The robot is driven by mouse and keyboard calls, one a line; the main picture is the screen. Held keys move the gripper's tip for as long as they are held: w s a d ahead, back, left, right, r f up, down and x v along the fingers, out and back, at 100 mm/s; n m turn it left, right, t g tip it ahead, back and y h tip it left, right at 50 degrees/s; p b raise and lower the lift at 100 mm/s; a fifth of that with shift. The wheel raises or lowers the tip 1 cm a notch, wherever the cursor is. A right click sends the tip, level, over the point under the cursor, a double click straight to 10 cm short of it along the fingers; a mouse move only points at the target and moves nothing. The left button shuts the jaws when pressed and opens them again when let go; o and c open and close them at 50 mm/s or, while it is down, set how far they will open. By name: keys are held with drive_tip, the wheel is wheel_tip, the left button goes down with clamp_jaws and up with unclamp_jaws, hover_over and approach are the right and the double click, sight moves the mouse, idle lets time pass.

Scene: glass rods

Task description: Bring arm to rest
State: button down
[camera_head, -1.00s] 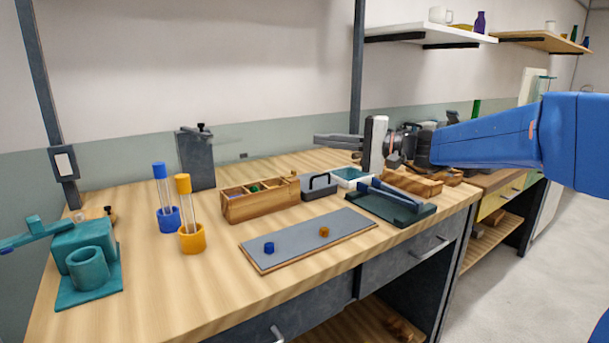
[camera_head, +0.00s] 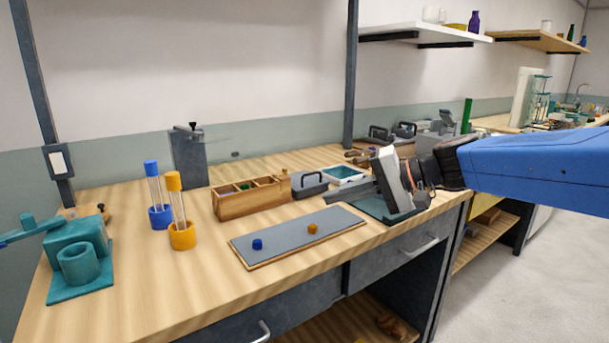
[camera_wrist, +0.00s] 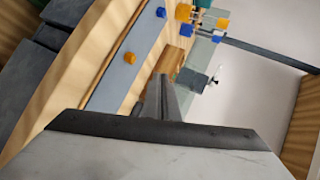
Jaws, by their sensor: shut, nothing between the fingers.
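My gripper (camera_head: 332,197) is at the right of the bench in the head view, its fingers pointing left above the grey mat's far right corner and the tray edge. My blue arm reaches in from the right behind it. The fingers are shut with nothing between them; they also show in the wrist view (camera_wrist: 160,82), pointing along the bench. The gripper hides part of the dark green tray (camera_head: 374,209).
Glass rods stand in a blue holder (camera_head: 160,216) and an orange holder (camera_head: 182,236). A wooden compartment box (camera_head: 250,203), a teal fixture (camera_head: 78,262) and a grey handled block (camera_head: 308,184) stand nearby.

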drive_tip(key=s+d+f+n+h, duration=0.2)
drive_tip(key=s+d+f+h, duration=1)
drive_tip(key=s+d+f, duration=0.8)
drive_tip(key=s+d, duration=0.1)
drive_tip(key=s, duration=0.2)
drive_tip(key=shift+s+d+f+n, duration=0.15)
drive_tip(key=shift+s+d+n, duration=0.15)
drive_tip(key=shift+s+d, duration=0.05)
